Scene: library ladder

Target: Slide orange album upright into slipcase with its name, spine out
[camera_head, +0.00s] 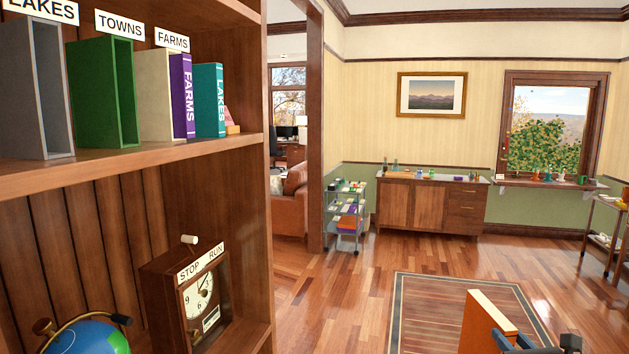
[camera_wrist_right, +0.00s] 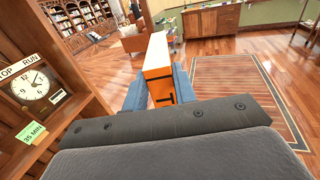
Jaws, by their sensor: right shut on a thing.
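My right gripper (camera_head: 520,343) is shut on the orange album (camera_head: 480,325), low at the bottom right of the head view, over the floor. In the right wrist view the album (camera_wrist_right: 160,88) stands between the blue fingers of the gripper (camera_wrist_right: 159,92); a black letter T shows on its near orange face, the rest of the name is hidden. On the upper shelf stand a grey slipcase (camera_head: 45,90) under LAKES, a green slipcase (camera_head: 105,95) under TOWNS with its opening empty, and a cream slipcase (camera_head: 153,95) under FARMS. My left gripper is out of view.
A purple FARMS album (camera_head: 182,95) is at the cream slipcase, with a teal LAKES album (camera_head: 209,100) beside it. Below are a clock box (camera_head: 200,295) marked STOP and RUN and a globe (camera_head: 88,338). The floor right of the bookcase is open, with a rug (camera_head: 430,310).

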